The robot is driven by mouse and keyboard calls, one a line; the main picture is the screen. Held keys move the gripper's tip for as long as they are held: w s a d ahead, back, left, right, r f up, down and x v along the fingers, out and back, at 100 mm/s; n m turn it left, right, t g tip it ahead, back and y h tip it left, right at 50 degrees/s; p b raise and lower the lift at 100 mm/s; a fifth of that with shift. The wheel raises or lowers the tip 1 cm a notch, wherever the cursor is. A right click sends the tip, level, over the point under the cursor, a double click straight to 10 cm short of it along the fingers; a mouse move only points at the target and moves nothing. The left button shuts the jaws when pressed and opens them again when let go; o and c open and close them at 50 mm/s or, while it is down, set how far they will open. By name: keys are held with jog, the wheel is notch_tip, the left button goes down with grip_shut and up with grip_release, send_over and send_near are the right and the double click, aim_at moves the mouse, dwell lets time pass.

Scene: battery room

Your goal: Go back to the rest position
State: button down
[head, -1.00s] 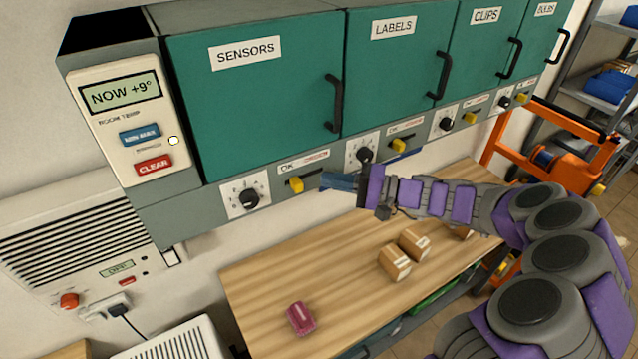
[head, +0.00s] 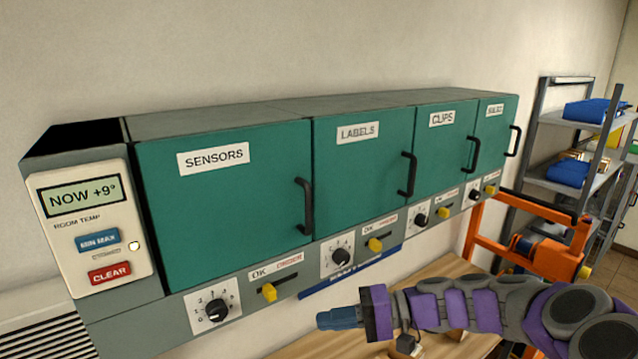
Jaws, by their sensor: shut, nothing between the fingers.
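My gripper (head: 338,317) is in the lower middle of the head view, its blue fingers pointing left. It is shut and empty. It hangs in front of and a little below the control strip of the wall cabinets, apart from the knobs and sliders. My purple and grey arm reaches in from the lower right.
A row of closed teal cabinets spans the wall: SENSORS (head: 225,215), LABELS (head: 360,175), CLIPS (head: 440,155) and one more (head: 493,145). A thermometer panel (head: 88,225) reads NOW +9°. Below is a wooden table (head: 450,268). An orange trolley (head: 540,255) and shelves (head: 570,185) stand right.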

jog(key=s+a+f+n+g+h+b, duration=0.1)
jog(key=s+a+f+g+h+b, duration=0.25)
jog(key=s, duration=0.55)
jog(key=s+f+n+h+b, duration=0.1)
jog(key=s+f+h+b, duration=0.25)
jog(key=s+f, duration=0.4)
jog(key=s+d+f+m+t+h+b, duration=0.1)
jog(key=s+d+f+m+h+b, duration=0.1)
jog(key=s+d+f+h+b, duration=0.5)
jog(key=s+d+f+h, duration=0.2)
jog(key=s+d+f, duration=0.3)
jog(key=s+d, duration=0.2)
jog(key=shift+d+f+t, duration=0.15)
jog(key=shift+f+t, duration=0.15)
jog(key=shift+t, duration=0.05)
